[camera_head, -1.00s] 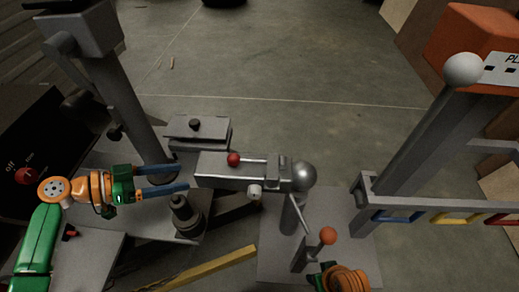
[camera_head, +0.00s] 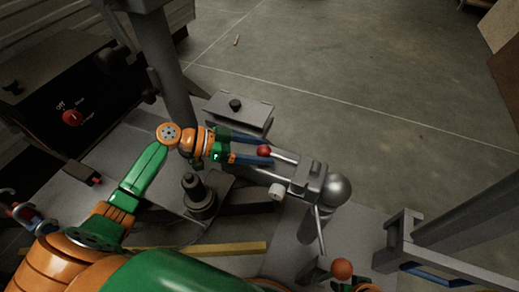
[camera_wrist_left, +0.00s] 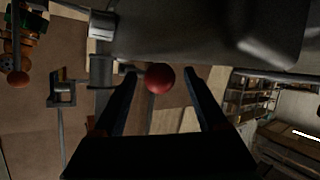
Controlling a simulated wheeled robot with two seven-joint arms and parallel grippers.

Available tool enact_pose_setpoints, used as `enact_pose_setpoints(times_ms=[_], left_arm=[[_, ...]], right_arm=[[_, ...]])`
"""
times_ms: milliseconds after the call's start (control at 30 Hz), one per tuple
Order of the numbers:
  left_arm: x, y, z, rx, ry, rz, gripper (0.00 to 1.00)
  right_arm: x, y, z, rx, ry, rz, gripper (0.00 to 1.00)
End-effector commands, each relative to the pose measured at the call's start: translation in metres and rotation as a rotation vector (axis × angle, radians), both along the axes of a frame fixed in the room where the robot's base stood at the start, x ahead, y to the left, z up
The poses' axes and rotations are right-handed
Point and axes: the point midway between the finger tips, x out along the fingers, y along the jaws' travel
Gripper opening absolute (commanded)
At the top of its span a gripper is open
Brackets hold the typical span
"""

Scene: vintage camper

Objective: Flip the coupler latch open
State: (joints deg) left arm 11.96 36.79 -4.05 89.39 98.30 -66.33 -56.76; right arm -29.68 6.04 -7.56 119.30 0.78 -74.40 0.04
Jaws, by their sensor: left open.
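The coupler latch is a silver lever with a red knob (camera_head: 264,151), lying along the top of the grey coupler (camera_head: 304,180). The coupler's end sits at a grey hitch ball (camera_head: 333,190). My left gripper (camera_head: 270,152) is open, its two blue fingers reaching along either side of the red knob. In the left wrist view the red knob (camera_wrist_left: 160,79) lies between the open fingertips (camera_wrist_left: 160,73), with gaps visible on both sides. My right arm shows only partly at the bottom edge; its fingers cannot be made out.
A dark jack-like post (camera_head: 199,197) stands below my left gripper. A grey box (camera_head: 240,112) is behind the coupler. A grey frame (camera_head: 440,262) is at right.

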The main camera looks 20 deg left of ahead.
Motion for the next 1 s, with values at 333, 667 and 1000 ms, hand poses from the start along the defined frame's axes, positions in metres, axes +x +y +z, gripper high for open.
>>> enact_pose_setpoints(times_ms=[333,667,1000], left_arm=[[-0.0002,0.0005,0.0001,0.000,0.000,0.000,0.00],[0.0000,0.0008,0.0001,0.000,0.000,0.001,0.00],[0.0001,0.0008,0.0002,0.001,0.000,0.002,0.00]], right_arm=[[-0.0003,0.0000,-0.0002,0.000,0.001,-0.001,0.56],[-0.0005,-0.0002,-0.0004,0.000,0.002,-0.001,0.56],[-0.0004,-0.0001,-0.0005,0.000,0.001,-0.001,0.56]])
